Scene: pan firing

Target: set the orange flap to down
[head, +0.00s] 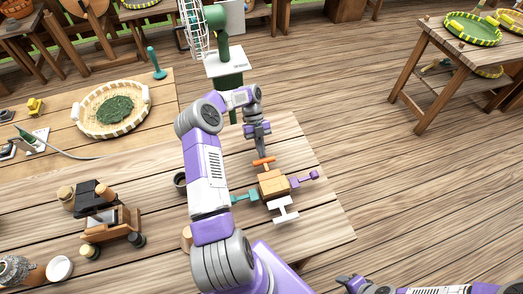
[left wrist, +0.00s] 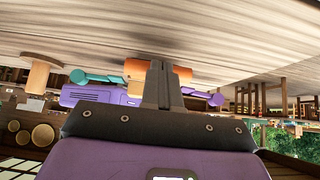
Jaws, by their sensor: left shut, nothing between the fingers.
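A wooden block (head: 273,185) on the table carries flaps on its sides. The orange flap (head: 264,161) is on the far side. A purple flap (head: 304,179) is on the right, a teal one (head: 245,197) on the left and a white one (head: 284,210) on the near side. My left gripper (head: 262,150) points down right at the orange flap, fingers shut and empty. In the left wrist view the shut fingers (left wrist: 160,85) overlap the orange flap (left wrist: 182,75); I cannot tell whether they touch. My right gripper (head: 352,283) is partly visible at the bottom edge.
A dark coffee-machine-like object (head: 105,212) stands left on the same table. A round basket (head: 113,108) sits on the table behind. A green stand (head: 228,65) is beyond the block. The table's right edge lies close to the block.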

